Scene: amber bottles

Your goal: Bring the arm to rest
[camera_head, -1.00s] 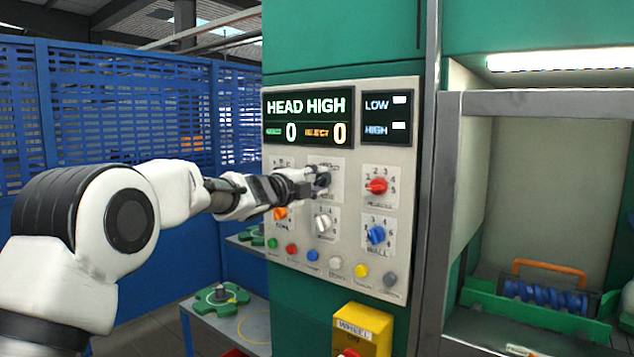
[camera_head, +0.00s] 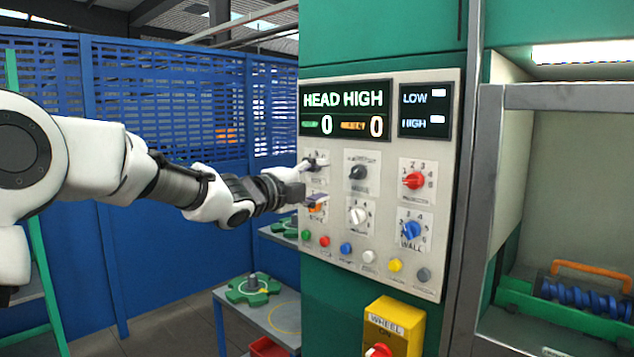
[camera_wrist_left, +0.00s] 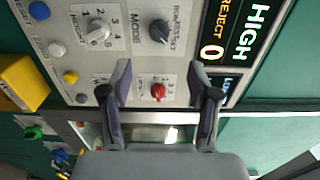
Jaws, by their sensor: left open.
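My left gripper (camera_head: 312,183) is open and empty in the head view, in front of the left part of the control panel (camera_head: 440,170). Its fingers overlap the left-column dials, including the orange dial (camera_head: 318,208). Whether they touch the panel I cannot tell. The black mode dial (camera_head: 358,172) is just to the right, clear of the fingers. In the left wrist view the open gripper (camera_wrist_left: 160,75) has nothing between its fingers; the black dial (camera_wrist_left: 159,31) and a red dial (camera_wrist_left: 158,91) show beyond. My right gripper is not in view.
The panel also carries a white dial (camera_head: 357,215), a red dial (camera_head: 414,180), a blue dial (camera_head: 412,231) and a row of buttons. A yellow box (camera_head: 393,325) sits below. A blue fence (camera_head: 170,95) stands behind my arm. A side table (camera_head: 233,309) holds a green part.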

